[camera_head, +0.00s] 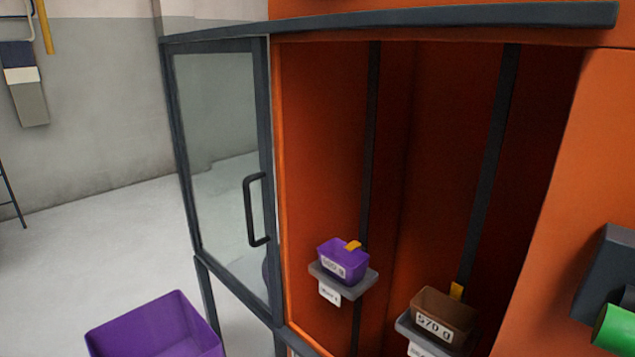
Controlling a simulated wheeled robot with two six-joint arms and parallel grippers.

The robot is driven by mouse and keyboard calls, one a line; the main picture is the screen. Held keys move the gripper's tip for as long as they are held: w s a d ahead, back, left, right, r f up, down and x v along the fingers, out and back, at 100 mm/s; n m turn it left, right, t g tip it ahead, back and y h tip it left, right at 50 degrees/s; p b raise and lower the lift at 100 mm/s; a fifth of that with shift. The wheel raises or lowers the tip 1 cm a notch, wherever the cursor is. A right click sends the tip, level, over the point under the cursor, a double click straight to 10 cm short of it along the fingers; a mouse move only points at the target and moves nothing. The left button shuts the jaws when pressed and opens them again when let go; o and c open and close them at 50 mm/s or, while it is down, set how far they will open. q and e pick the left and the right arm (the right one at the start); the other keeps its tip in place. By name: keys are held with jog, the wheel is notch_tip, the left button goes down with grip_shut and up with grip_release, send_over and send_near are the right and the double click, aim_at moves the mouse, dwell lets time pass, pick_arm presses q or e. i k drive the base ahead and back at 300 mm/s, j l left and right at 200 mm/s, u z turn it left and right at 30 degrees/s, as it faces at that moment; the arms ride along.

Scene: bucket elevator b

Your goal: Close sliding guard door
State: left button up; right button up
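The sliding guard door (221,140) is a dark-framed clear panel at the left of the orange cabinet. It stands beside the opening, so the cabinet front is open. Its black handle (250,210) is on the door's right side, near the opening. The dark top rail (420,19) runs from the door across the opening to the right. Neither of my grippers shows in this view.
Inside the orange cabinet (430,130), a purple bucket (343,262) and a brown bucket (444,316) sit on grey shelves. A larger purple bin (155,327) stands at the lower left. A grey part with a green cylinder (615,330) juts out at the right.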

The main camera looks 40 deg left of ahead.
aim_at(257, 46)
jog(key=k+l+u, duration=0.1)
jog(key=u, duration=1.9)
jog(key=k+j+u, duration=0.1)
jog(key=u, duration=0.2)
jog(key=k+j, duration=0.05)
jog(key=k, duration=0.05)
